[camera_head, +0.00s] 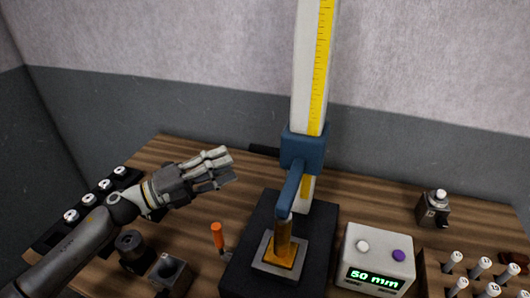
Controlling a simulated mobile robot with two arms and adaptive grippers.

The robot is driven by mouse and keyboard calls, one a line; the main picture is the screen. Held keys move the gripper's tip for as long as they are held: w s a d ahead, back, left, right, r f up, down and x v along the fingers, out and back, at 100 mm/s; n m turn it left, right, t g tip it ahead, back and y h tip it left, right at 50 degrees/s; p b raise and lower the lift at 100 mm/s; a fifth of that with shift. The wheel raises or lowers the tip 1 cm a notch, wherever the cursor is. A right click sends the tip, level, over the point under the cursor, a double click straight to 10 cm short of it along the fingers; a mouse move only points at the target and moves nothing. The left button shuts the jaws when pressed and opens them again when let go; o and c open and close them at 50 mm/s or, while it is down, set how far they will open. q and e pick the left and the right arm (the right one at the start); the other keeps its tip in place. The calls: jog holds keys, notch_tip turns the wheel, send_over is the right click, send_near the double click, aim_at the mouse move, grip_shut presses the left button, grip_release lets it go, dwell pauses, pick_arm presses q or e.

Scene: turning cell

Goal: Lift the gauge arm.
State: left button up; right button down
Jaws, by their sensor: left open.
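The gauge arm (291,186) is a blue bar that reaches forward from a blue carriage (304,148). The carriage sits on a tall white column (302,75) with a yellow scale. The arm's front end is low, at the top of a brass-coloured piece (284,250) on a small plate above the dark base (238,268). Whether it touches the piece I cannot tell. My left gripper (222,166) is open and empty, left of the carriage and apart from the arm. My right gripper is not in view.
A white box (376,246) with a white and a purple button reads 50 mm. An orange-handled tool (218,236) stands left of the base. Dark fixtures (170,274) lie at the front left. White-topped pegs (480,266) fill a wooden holder at the right.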

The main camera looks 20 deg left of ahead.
aim_at(255, 151)
pick_arm(q)
jog(key=p+x, duration=0.1)
jog(key=x, duration=0.2)
jog(key=p+x, duration=0.2)
jog(key=x, duration=0.1)
jog(key=p+x, duration=0.1)
jog(key=x, duration=0.2)
jog(key=shift+s+d+r, duration=0.1)
jog(key=shift+d+r, duration=0.15)
jog(key=shift+r, duration=0.1)
jog(key=shift+w+d, duration=0.3)
jog(key=shift+d, duration=0.1)
jog(key=shift+f, duration=0.1)
grip_shut()
